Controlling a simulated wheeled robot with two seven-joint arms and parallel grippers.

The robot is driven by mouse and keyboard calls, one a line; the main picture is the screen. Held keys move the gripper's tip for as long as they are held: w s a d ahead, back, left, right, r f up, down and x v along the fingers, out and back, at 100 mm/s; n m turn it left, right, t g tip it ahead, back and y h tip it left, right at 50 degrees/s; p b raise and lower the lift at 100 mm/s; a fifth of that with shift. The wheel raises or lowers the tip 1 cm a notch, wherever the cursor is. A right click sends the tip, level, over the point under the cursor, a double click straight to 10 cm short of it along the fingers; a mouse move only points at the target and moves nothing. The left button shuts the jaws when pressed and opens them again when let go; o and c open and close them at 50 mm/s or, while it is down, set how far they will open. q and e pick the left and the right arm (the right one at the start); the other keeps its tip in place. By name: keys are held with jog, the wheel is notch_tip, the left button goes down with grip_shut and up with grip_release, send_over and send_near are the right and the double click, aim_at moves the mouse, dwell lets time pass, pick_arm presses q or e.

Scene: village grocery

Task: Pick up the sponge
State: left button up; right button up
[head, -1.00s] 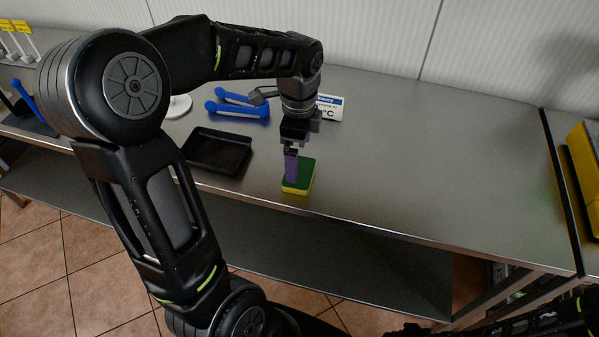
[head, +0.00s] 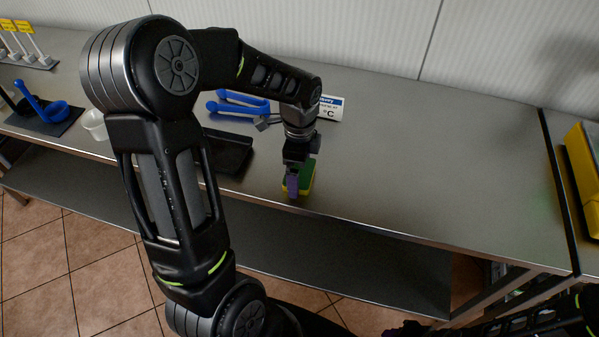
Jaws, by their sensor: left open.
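The sponge (head: 308,177), green on top with a yellow lower layer, lies on the steel counter near its front edge. My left gripper (head: 292,186) points down at the sponge's left part and front, its purple fingers hiding part of it. It is open; I cannot tell whether the fingers touch the sponge. My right gripper (head: 403,331) shows only as a dark and purple bit at the bottom edge, too cut off to read.
A black tray (head: 230,152) lies left of the sponge, partly behind my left arm. Blue tongs (head: 240,103) and a white price sign (head: 329,108) are behind. A blue scoop (head: 52,110) is at far left. A yellow box (head: 583,170) stands at right. The counter's middle right is clear.

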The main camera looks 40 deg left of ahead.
aim_at(300, 171)
dwell(0.5)
pick_arm(q)
jog(key=c, duration=1.3)
jog(key=shift+r, duration=0.15)
notch_tip(300, 171, up, 10)
jog(key=shift+f+b, duration=0.1)
jog(key=shift+b, duration=0.45)
